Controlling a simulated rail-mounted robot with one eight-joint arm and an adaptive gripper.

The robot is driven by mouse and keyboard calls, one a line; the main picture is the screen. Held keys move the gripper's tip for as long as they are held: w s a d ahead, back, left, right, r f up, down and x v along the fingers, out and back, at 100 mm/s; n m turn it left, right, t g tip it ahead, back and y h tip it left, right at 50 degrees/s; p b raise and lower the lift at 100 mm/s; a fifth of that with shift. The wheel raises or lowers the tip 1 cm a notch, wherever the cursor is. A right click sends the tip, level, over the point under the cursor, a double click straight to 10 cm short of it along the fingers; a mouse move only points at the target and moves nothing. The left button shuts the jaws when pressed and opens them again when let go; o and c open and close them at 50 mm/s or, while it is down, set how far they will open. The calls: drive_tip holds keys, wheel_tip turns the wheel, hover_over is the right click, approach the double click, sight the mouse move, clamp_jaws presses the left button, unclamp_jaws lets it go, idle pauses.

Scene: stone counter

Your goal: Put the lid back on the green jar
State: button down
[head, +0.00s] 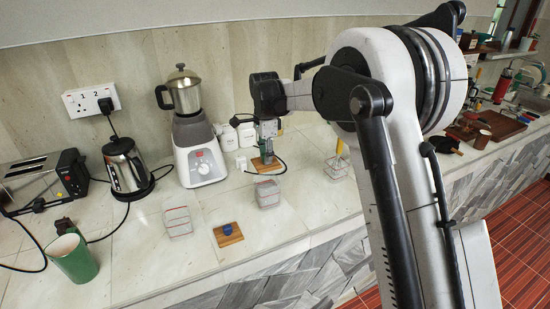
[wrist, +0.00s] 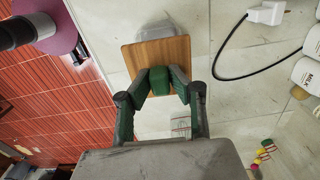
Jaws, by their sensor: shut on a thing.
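My gripper (head: 267,150) is shut on the green knob (wrist: 160,80) of a square wooden lid. Clear, square jars with reddish lines stand nearby: one in front of my gripper (head: 268,192), one to the left (head: 177,222) and one to the right (head: 337,168). I cannot tell which is the green jar.
A second wooden lid with a blue knob (head: 228,235) lies near the counter's front edge. A blender (head: 195,140), a kettle (head: 126,165), a toaster (head: 45,180) and a green cup (head: 73,258) stand left. White containers (head: 236,134) and a black cable (wrist: 222,62) are near my gripper.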

drive_tip(key=shift+f+b, duration=1.45)
drive_tip(key=shift+f, duration=1.65)
drive_tip(key=shift+f+b, duration=0.15)
drive_tip(key=shift+b, duration=0.65)
idle(0.6)
drive_tip(key=c, duration=1)
unclamp_jaws()
drive_tip(key=shift+c, duration=0.2)
drive_tip(key=shift+r+p, duration=1.45)
drive_tip(key=shift+r, duration=2.1)
